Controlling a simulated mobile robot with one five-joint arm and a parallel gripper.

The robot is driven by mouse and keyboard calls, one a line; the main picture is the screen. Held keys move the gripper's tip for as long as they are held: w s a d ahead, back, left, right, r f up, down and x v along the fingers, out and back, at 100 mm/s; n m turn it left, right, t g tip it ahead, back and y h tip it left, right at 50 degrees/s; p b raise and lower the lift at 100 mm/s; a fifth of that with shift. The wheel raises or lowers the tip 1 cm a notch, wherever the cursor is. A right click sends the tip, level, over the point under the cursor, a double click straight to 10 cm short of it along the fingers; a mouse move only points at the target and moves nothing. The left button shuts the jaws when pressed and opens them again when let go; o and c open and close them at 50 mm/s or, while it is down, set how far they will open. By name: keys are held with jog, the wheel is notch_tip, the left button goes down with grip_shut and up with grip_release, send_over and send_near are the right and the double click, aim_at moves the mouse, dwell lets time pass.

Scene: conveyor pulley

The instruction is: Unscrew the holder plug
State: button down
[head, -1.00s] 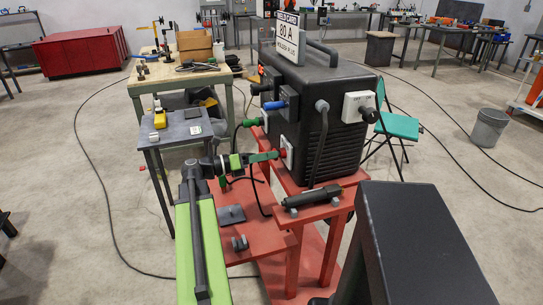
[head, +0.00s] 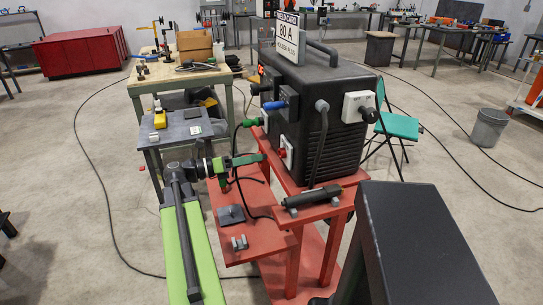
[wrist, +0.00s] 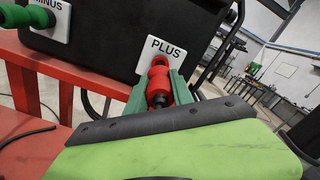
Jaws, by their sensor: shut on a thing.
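My gripper (head: 258,158) has its green fingers shut on the red holder plug (wrist: 158,86), in front of the power source. In the wrist view, the plug lies between the two fingers (wrist: 158,94), with its black end towards me. Behind it is the white PLUS plate (wrist: 166,48) with a red socket (wrist: 170,70). In the head view, the plate with its red socket (head: 283,153) shows beyond my fingertips, apart from them. The plug itself is hidden by my fingers there.
The black power source (head: 318,115) stands on a red stand (head: 250,236). A green plug (wrist: 38,17) sits at the MINUS plate (wrist: 55,8). A black holder (head: 312,196) lies on the red shelf at the right. A grey side table (head: 178,130) stands close on the left.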

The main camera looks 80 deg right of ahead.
jog(key=shift+v, duration=1.6)
jog(key=m, duration=1.1)
jog(key=shift+m, duration=0.4)
